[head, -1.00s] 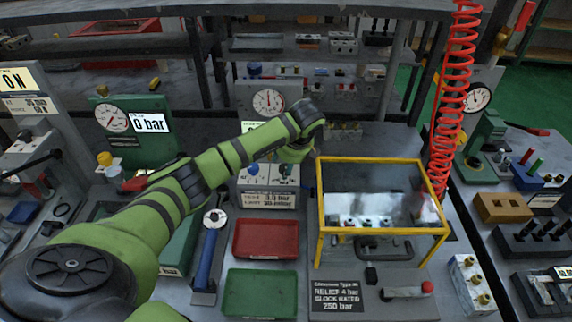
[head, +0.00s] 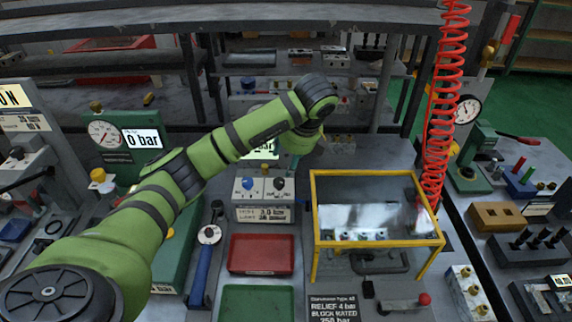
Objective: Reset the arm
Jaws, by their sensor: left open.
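My left arm (head: 190,180) is green with dark bands and comes in from the lower left, reaching across the bench toward the back. Its wrist is bent above the bench, left of the yellow-framed guard. My left gripper (head: 296,151) is at the far end of this arm, mostly hidden behind the last green link, and is open. I see nothing held in it. My right arm and gripper are not in view.
A yellow-framed clear guard (head: 376,243) stands right of the arm. A gauge panel reading 0 bar (head: 109,134) stands behind it on the left. A red tray (head: 262,254) and a green tray (head: 257,302) lie in front. A red coiled hose (head: 437,120) hangs at right.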

